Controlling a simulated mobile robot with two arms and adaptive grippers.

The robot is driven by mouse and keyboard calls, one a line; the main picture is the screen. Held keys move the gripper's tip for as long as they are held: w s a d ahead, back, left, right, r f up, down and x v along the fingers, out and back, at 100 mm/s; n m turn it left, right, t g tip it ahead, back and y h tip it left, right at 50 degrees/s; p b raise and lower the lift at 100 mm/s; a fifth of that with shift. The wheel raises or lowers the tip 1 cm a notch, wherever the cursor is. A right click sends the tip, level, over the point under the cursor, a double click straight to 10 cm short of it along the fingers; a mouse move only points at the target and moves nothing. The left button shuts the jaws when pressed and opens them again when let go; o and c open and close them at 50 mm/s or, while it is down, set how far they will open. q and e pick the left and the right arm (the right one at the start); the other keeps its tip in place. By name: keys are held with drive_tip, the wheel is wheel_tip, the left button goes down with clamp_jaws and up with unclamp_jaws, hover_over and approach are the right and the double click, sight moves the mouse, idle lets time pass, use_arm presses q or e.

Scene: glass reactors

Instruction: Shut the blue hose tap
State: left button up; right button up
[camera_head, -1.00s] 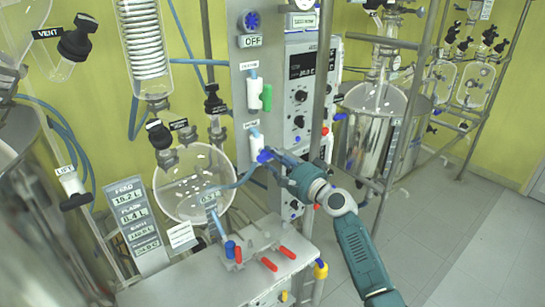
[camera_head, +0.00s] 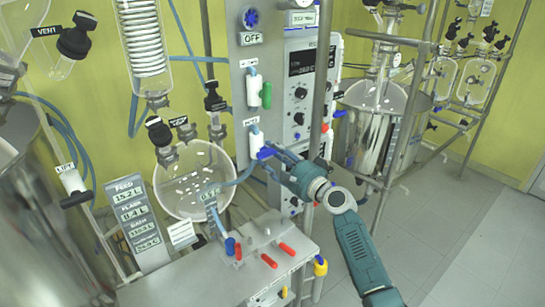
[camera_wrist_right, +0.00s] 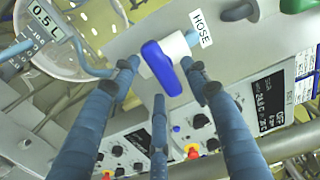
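The blue hose tap has a white body (camera_head: 256,139) and a blue handle (camera_head: 266,153) on the grey panel, below the green-handled tap. In the head view the handle points right, across the upright body. In the right wrist view the blue handle (camera_wrist_right: 161,68) lies across the white body (camera_wrist_right: 179,46), beside the HOSE label (camera_wrist_right: 201,28). My right gripper (camera_head: 277,157) is at the handle. In the wrist view its fingers (camera_wrist_right: 160,72) are spread, one on each side of the handle and a third below. Contact cannot be told. My left gripper is out of view.
A green-handled tap (camera_head: 266,94) sits just above. A control box (camera_head: 301,92) with knobs and a vertical steel pole (camera_head: 319,80) stand close on the right. A round glass vessel (camera_head: 195,182) is on the left. Red-handled valves (camera_head: 269,261) stick out from the bench below.

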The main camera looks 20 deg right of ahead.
drive_tip(key=v, duration=1.2)
